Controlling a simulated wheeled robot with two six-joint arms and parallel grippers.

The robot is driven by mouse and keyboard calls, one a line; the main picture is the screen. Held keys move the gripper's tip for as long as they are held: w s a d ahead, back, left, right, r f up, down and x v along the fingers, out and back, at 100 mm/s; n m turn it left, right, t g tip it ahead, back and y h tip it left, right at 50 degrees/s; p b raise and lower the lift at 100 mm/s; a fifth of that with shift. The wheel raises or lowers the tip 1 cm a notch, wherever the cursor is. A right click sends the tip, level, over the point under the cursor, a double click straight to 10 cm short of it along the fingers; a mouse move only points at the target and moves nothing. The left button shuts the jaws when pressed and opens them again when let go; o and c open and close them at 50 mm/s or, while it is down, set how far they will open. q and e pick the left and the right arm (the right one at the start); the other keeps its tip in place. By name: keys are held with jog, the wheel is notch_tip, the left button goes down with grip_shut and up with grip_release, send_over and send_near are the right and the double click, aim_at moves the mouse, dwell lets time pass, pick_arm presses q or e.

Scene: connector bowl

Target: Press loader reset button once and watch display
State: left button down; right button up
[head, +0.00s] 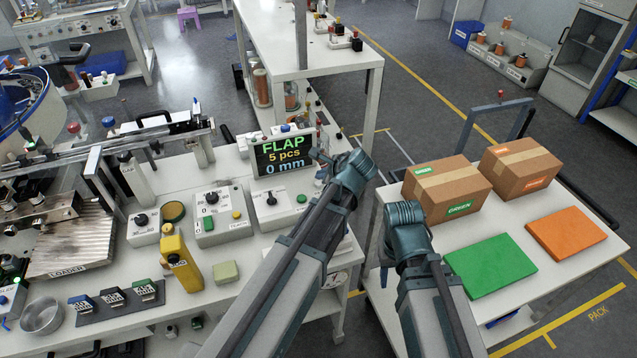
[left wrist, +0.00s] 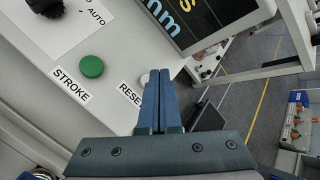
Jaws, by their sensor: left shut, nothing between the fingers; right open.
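The display (head: 283,155) is lit and reads "FLAP 5 pcs 0 mm"; its edge shows in the left wrist view (left wrist: 190,15). In the left wrist view, a RESET label (left wrist: 130,95) sits on a pale panel, and a pale button (left wrist: 145,78) beside it is partly hidden by my left fingers. My left gripper (left wrist: 160,102) is shut and empty, its tips near that button; I cannot tell whether they touch. In the head view it (head: 322,158) is just right of the display. My right gripper (head: 385,275) is open, near the right table.
A green STROKE button (left wrist: 91,66) is left of RESET. Knob boxes (head: 222,222) and a yellow device (head: 180,262) stand on the bench. Cartons (head: 446,190) and green and orange pads (head: 490,264) fill the right table. A gap separates the tables.

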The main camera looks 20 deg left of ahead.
aim_at(322, 188)
pick_arm(q)
jog(key=shift+f, duration=0.15)
dwell(0.7)
jog(key=shift+f+b, duration=0.25)
jog(key=shift+b, duration=0.15)
jog(key=shift+f+b, duration=0.55)
dwell(0.5)
jog(key=shift+r, duration=0.1)
jog(key=shift+r+p, duration=0.9)
jog(key=shift+p, duration=0.1)
notch_tip(322, 188, up, 5)
jog(key=p, duration=0.5)
